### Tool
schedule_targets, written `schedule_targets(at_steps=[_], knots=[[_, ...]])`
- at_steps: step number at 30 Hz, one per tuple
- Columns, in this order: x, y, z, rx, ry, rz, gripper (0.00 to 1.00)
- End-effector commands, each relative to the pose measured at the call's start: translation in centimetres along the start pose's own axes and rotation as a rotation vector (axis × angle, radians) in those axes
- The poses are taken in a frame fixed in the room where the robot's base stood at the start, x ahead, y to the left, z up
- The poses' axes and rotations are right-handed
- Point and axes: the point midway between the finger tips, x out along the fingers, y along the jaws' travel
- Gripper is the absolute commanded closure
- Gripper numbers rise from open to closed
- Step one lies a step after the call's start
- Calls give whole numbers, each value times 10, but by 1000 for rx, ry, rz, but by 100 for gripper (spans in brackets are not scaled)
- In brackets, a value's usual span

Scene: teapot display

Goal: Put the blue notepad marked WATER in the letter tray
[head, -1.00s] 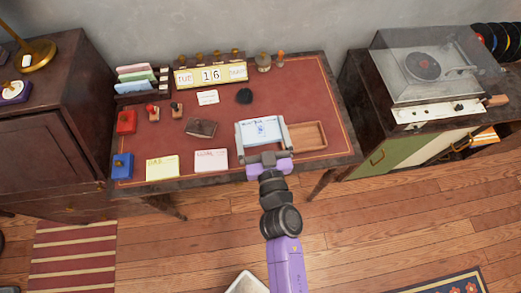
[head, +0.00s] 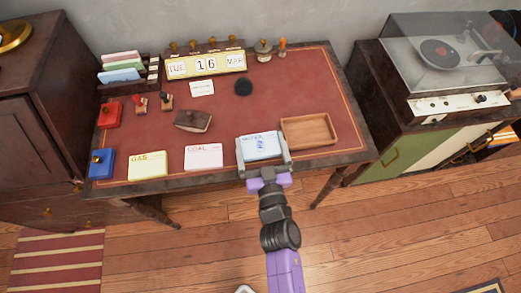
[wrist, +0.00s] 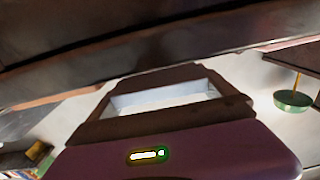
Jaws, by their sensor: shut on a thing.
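The blue notepad marked WATER (head: 260,146) is pale blue with a small drawing on it. It lies at the front part of the desk top, between the COAL notepad and the tray. My gripper (head: 263,158) is shut on it, with one finger along each side. I cannot tell whether the notepad touches the desk or is a little above it. The letter tray (head: 311,131) is a shallow brown wooden tray just right of the notepad, and looks empty. The wrist view is mostly filled by dark surfaces and shows no clear notepad.
A date display (head: 205,64) stands at the back.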

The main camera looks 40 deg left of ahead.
Motion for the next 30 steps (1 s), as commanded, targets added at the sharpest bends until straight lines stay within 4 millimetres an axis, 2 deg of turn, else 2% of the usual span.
schedule_targets(at_steps=[1, 4, 19, 20, 30], knots=[[0, 0, 14, 3, -1, 0, 48], [0, 0, 23, 1, 1, 0, 48], [0, 0, 30, 0, 1, 0, 48], [0, 0, 28, 0, 1, 0, 0], [0, -1, 30, 1, 1, -2, 0]])
